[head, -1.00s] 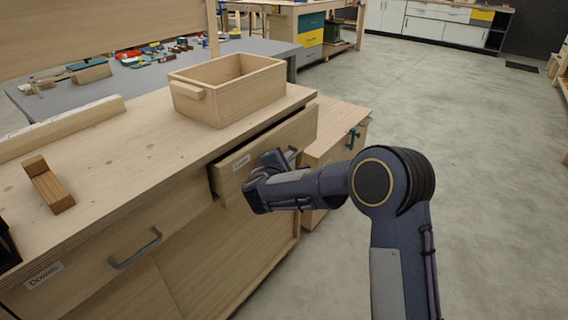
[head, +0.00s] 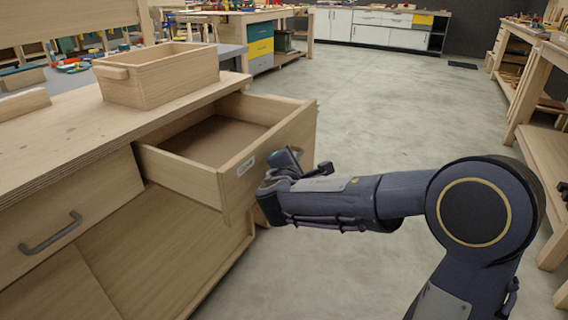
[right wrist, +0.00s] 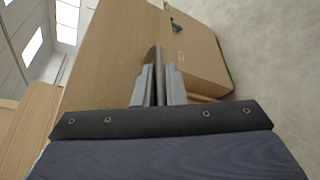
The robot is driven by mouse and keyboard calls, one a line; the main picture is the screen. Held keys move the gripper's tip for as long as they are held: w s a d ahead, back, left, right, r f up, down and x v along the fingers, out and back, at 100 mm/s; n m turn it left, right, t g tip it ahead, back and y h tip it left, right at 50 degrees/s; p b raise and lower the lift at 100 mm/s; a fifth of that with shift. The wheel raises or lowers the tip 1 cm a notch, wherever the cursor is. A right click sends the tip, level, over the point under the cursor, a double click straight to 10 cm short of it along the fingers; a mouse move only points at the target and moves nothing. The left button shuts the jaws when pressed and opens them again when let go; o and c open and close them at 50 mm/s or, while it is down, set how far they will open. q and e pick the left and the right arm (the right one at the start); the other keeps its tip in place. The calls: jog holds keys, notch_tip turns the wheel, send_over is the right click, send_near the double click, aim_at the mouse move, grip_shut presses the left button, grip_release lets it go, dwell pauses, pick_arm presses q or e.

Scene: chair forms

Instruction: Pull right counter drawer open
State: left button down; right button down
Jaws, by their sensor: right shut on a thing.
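The right counter drawer (head: 262,160) stands well out from the counter in the head view, and its empty brown inside shows. A small label is on its front. My right gripper (head: 290,168) is at the drawer's front, and its fingertips and the handle are mostly hidden there by the gripper body. In the right wrist view the right gripper (right wrist: 158,88) is shut on the grey drawer handle (right wrist: 154,58), which runs up from between the fingers. My left gripper is not in view.
A wooden box (head: 158,76) stands on the counter top (head: 60,140) above the drawer. The left drawer with a grey handle (head: 50,236) is shut. Open concrete floor (head: 370,110) lies ahead and to the right. A wooden workbench (head: 545,110) stands at the right edge.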

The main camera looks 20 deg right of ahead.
dwell(0.3)
jog(key=c, duration=1.5)
grip_release()
jog(key=p+v, duration=0.1)
jog(key=v, duration=0.7)
jog(key=shift+p, duration=0.35)
